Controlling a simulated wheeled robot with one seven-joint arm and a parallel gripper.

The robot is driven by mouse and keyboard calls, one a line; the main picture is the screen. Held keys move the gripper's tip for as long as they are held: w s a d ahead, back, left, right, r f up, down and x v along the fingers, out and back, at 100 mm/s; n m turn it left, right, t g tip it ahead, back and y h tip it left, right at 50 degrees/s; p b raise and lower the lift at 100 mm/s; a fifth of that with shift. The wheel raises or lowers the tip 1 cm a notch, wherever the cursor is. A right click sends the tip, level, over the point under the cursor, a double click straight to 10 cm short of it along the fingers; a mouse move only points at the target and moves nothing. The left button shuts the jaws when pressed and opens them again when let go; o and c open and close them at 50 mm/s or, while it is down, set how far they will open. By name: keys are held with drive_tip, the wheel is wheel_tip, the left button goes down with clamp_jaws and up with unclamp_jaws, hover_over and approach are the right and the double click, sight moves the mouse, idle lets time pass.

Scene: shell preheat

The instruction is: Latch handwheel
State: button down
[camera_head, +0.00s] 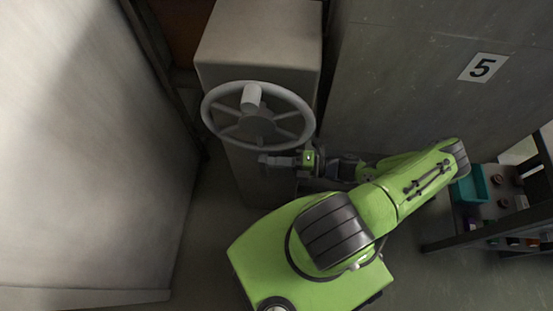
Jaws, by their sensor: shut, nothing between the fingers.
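My green arm reaches to the wheel from the right.
A large pale panel (80,140) fills the left side. A dark shelf with a teal bin (470,187) and small items is at the far right. Floor is free between panel and pedestal.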

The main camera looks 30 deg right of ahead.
drive_tip(key=shift+w+a+r+g+h+p, duration=0.3)
drive_tip(key=shift+a+r+h+p, duration=0.15)
drive_tip(key=shift+p, duration=0.75)
drive_tip(key=shift+d, duration=0.1)
drive_tip(key=p+v, duration=0.1)
drive_tip(key=v, duration=1.4)
drive_tip(key=shift+s+d, duration=0.25)
drive_tip(key=shift+d, duration=0.05)
